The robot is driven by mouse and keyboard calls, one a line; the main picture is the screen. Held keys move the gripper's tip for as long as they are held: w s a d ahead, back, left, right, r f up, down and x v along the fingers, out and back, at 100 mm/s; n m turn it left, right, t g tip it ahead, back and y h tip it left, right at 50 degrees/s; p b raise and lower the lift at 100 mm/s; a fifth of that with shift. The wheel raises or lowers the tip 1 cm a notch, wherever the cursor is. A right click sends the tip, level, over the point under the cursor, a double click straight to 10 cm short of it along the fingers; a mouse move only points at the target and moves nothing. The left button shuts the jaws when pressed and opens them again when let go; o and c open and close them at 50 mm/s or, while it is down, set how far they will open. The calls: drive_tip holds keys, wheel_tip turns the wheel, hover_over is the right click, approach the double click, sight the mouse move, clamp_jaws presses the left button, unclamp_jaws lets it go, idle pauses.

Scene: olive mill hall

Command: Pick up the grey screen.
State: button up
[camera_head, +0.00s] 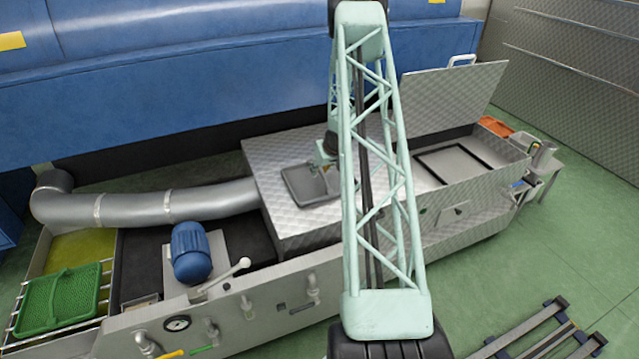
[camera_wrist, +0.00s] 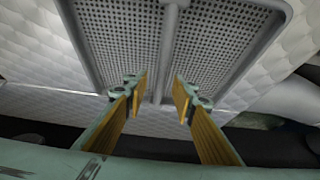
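The grey screen (camera_head: 304,184) lies on the quilted metal cover at the middle of the machine. In the wrist view the screen (camera_wrist: 118,42) is a perforated plate with a raised rim and a bar (camera_wrist: 168,45) across its middle. My gripper (camera_wrist: 160,90) is open, with its fingertips on either side of the bar's line. I cannot tell whether they are at the bar's height or above it. In the head view my gripper is at the screen's right part, largely hidden by my arm.
A green basket (camera_head: 62,298) sits at the left end. A blue motor (camera_head: 190,252) and a lever (camera_head: 228,273) stand left of the cover. A raised lid (camera_head: 450,98) and an open bay (camera_head: 455,165) are to the right. An orange item (camera_head: 496,127) lies beyond.

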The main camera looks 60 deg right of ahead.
drive_tip(key=shift+x, duration=0.95)
drive_tip(key=shift+c, duration=0.2)
clamp_jaws()
